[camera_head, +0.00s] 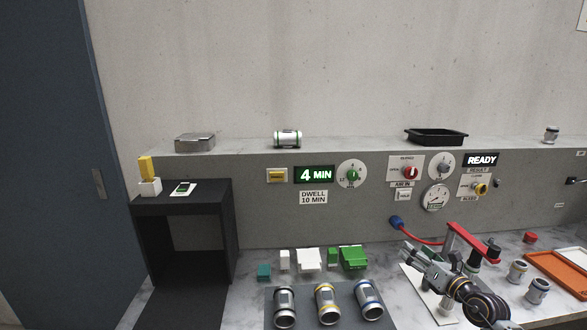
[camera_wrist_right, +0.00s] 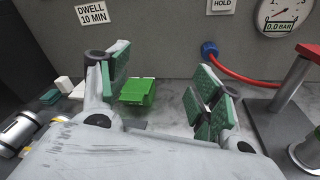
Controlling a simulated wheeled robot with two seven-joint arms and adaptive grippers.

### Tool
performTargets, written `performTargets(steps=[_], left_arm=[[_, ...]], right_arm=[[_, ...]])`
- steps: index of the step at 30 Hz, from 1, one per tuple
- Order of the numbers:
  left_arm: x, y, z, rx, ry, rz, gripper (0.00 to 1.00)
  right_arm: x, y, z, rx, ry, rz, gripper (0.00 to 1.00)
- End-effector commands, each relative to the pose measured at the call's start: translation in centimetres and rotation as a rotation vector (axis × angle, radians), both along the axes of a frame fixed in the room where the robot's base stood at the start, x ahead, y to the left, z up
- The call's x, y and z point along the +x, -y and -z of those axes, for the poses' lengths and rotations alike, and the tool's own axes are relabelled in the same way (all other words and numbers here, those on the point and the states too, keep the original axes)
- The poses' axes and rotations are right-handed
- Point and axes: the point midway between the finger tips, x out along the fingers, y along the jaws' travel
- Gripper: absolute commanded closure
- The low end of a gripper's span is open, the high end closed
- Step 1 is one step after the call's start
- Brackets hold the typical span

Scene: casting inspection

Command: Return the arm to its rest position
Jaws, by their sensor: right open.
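My right gripper (camera_head: 412,262) is in the head view at the right, above the marble counter (camera_head: 240,314), its fingers pointing left and up from the dark wrist. In the right wrist view its two green-padded fingers (camera_wrist_right: 160,92) stand wide apart with nothing between them. A green block-like object (camera_wrist_right: 137,92) shows beyond the fingers; it also shows in the head view (camera_head: 354,258), left of the gripper and apart from it. My left gripper is in neither view.
A red clamp arm (camera_head: 468,240) on a plate stands right beside my right gripper, with a red hose (camera_head: 425,240) behind. Several metal cylinders (camera_head: 327,304) lie on a dark mat to the left. An orange tray (camera_head: 555,268) is at far right. Air above the counter's left is clear.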

Motion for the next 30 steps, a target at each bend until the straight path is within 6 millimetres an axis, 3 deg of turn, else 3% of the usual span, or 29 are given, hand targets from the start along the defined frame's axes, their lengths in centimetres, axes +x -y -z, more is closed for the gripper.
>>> performTargets(steps=[6, 16, 23, 30], left_arm=[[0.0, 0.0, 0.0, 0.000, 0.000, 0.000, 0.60], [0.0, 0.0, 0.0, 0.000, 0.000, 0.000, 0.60], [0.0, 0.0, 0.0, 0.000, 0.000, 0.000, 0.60], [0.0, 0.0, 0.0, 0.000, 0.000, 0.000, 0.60]], right_arm=[[-1.7, -2.9, -2.5, 0.287, 0.108, 0.006, 0.35], [-4.6, -3.3, -4.9, 0.728, 0.218, 0.102, 0.35], [-6.7, -1.9, -4.6, 1.027, 0.253, 0.229, 0.35], [-9.2, -0.3, -2.2, 1.323, 0.244, 0.408, 0.35]])
